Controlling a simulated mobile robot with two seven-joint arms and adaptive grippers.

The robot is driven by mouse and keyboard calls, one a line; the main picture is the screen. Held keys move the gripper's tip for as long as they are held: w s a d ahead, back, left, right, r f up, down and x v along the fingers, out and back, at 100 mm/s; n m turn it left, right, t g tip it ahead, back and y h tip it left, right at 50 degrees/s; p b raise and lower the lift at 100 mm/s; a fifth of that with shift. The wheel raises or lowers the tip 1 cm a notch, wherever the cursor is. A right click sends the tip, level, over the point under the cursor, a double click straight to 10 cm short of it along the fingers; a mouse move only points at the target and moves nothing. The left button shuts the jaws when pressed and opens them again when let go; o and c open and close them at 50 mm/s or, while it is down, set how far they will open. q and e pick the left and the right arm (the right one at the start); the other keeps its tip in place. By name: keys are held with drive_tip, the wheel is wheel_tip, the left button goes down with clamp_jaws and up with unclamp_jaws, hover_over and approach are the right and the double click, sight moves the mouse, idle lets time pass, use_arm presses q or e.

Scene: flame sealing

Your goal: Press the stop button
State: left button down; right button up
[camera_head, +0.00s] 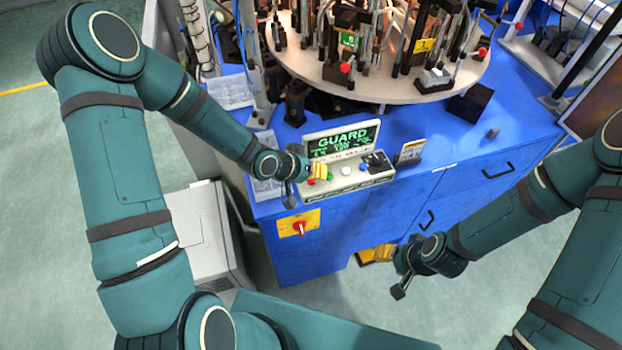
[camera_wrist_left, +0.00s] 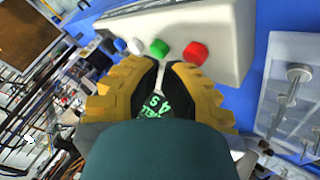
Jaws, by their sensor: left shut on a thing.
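A control panel (camera_head: 345,181) with a lit GUARD screen (camera_head: 343,141) stands on the front edge of the blue machine. Its red button (camera_head: 310,181) is at the left, beside a green one (camera_head: 329,176). In the left wrist view the red button (camera_wrist_left: 195,53) and green button (camera_wrist_left: 159,48) lie just beyond the fingertips. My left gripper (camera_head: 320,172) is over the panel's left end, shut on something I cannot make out. In its wrist view the fingertips (camera_wrist_left: 162,66) point between these buttons; contact is unclear. My right gripper (camera_head: 377,254) is low by the machine front, its fingers partly hidden.
White and blue buttons sit farther right on the panel. A red knob on a yellow plate (camera_head: 299,224) is on the machine's front below. A crowded turntable (camera_head: 300,66) stands behind the panel. Clear trays (camera_head: 230,91) lie at the left. Blue tabletop right of the panel is mostly bare.

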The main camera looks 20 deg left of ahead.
sight(315, 182)
use_arm(q)
drive_tip(key=shift+f+b, duration=0.4)
drive_tip(key=shift+f, duration=0.1)
idle(0.8)
drive_tip(key=shift+r, duration=0.1)
drive_tip(key=shift+r+p, duration=0.75)
drive_tip(key=shift+r, duration=0.1)
wheel_tip(315, 182, up, 5)
drive_tip(key=p, duration=0.4)
idle(0.4)
idle(0.5)
